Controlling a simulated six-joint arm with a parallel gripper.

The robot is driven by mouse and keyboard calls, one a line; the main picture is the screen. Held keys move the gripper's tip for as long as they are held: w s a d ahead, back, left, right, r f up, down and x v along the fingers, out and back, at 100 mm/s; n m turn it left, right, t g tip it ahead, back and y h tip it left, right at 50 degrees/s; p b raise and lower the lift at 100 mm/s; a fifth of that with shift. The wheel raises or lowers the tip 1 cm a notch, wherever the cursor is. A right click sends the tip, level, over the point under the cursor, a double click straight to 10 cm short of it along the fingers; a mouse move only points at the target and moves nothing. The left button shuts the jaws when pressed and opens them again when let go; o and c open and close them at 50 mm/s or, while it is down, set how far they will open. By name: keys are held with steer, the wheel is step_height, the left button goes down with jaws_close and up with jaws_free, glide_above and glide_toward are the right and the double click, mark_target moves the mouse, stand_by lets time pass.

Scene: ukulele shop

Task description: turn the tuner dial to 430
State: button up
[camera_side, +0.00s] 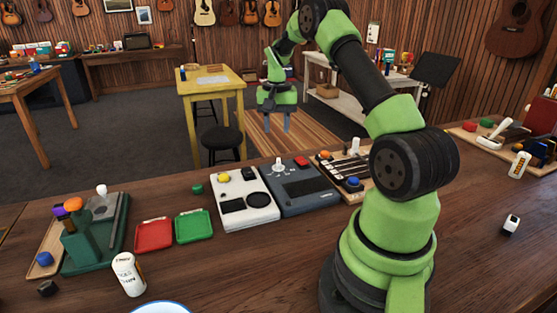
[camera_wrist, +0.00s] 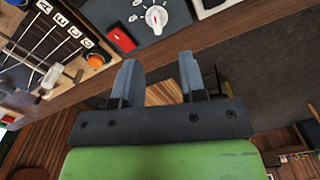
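The tuner appears to be the dark blue-grey box (camera_side: 305,190) near the far edge of the workbench. A white dial (camera_side: 278,165) stands on its far left part. In the wrist view the dial (camera_wrist: 156,17) is at the top, with small marks around it too small to read. My gripper (camera_side: 274,122) hangs with its fingers down, above and beyond the bench's far edge, apart from the dial. In the wrist view my gripper (camera_wrist: 159,60) has two fingers spread apart with nothing between them.
A string board (camera_side: 335,172) with an orange and a blue knob stands right. Red (camera_side: 154,235) and green (camera_side: 194,226) trays lie further left. The front bench is mostly clear.

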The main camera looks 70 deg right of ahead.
mark_target(279, 160)
steer(key=shift+s+d+f, duration=0.1)
steer(key=shift+d+f, duration=0.1)
steer(key=shift+f, duration=0.25)
steer(key=shift+s+d+f, duration=0.1)
steer(key=shift+d+f, duration=0.05)
steer(key=shift+f, duration=0.25)
step_height(279, 160, down, 9)
steer(key=shift+f, duration=0.1)
jaws_close()
